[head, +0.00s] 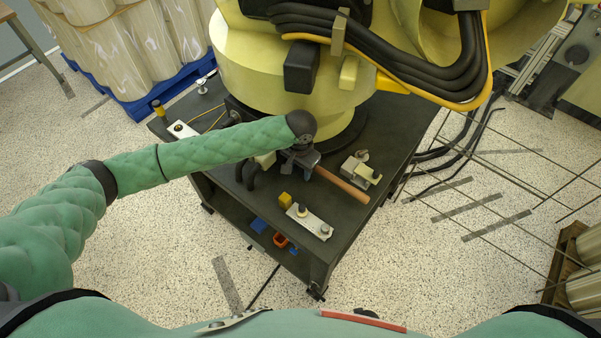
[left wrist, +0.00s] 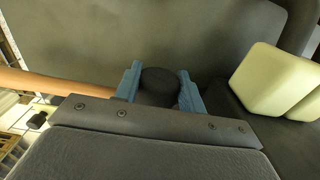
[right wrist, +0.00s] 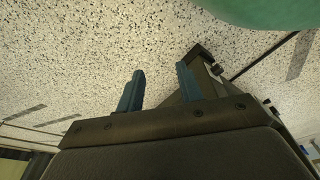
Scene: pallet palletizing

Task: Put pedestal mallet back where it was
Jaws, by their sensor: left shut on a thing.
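The mallet has a light wooden handle (head: 341,184) that points to the lower right in the head view. Its dark head is mostly hidden by my left gripper (head: 302,160). In the left wrist view the blue fingers close around the black mallet head (left wrist: 158,88), and the handle (left wrist: 60,84) runs out to the left. The mallet is at the dark pedestal top (head: 350,218); I cannot tell whether it touches the surface. My right gripper (right wrist: 158,92) shows only in the right wrist view, its fingers apart and empty, with floor behind.
A large yellow robot base (head: 285,85) stands on the pedestal behind the mallet. A metal clamp part (head: 360,170) sits right of it, and a metal plate (head: 309,222) and yellow block (head: 285,200) lie in front. Black cables (head: 450,150) run down at right.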

